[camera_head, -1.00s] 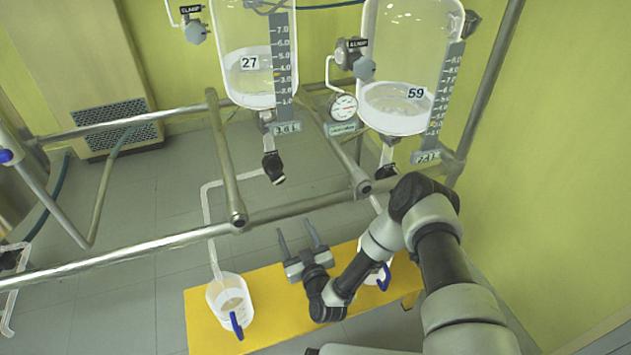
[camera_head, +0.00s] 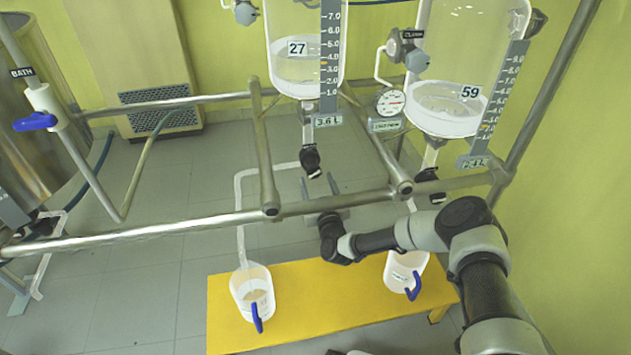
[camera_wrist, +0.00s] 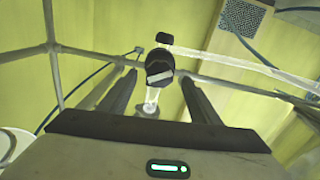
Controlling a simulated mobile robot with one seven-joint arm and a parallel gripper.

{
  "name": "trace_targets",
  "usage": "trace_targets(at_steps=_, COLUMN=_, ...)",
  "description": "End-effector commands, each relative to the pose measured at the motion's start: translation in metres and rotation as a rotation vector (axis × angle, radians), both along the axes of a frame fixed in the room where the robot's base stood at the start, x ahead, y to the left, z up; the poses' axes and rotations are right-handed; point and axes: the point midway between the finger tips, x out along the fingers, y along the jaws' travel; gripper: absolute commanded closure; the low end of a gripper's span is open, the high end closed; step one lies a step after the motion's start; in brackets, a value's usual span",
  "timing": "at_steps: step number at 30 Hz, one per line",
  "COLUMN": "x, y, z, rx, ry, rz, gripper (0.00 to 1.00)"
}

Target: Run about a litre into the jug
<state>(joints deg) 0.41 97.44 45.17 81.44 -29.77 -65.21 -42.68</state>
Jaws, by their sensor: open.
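Vessel 27 (camera_head: 290,75) holds some pale liquid, and its plate (camera_head: 328,120) reads 3.6 L. Below it hangs a black outlet valve (camera_head: 311,160), which also shows in the wrist view (camera_wrist: 159,66). A pale tube (camera_head: 241,215) runs from there down to the left jug (camera_head: 240,291), white with a blue handle and some contents. The right jug (camera_head: 395,272) stands under vessel 59 (camera_head: 425,118). My gripper (camera_head: 319,182) is open and empty, pointing up just below the valve of vessel 27. In the wrist view the valve appears between the fingers (camera_wrist: 158,82), with no contact visible.
Metal rails (camera_head: 175,228) cross in front of the vessels, close to my gripper. The jugs stand on a yellow bench (camera_head: 320,305). A gauge (camera_head: 390,102) sits between the vessels. A BATH pipe with a blue handle (camera_head: 36,122) is at far left.

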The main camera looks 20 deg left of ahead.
Motion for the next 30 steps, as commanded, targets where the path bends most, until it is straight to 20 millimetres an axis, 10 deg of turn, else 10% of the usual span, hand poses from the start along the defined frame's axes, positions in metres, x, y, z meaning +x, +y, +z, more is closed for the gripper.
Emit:
trace_targets(at_steps=17, x=0.025, y=0.015, z=0.0, rx=-0.001, ry=-0.001, rz=0.0, gripper=0.43)
trace_targets(at_steps=24, x=0.025, y=0.015, z=0.0, rx=-0.001, ry=-0.001, rz=0.0, gripper=0.83)
trace_targets(at_steps=30, x=0.025, y=0.015, z=0.0, rx=0.048, ry=0.029, rz=0.001, gripper=0.84)
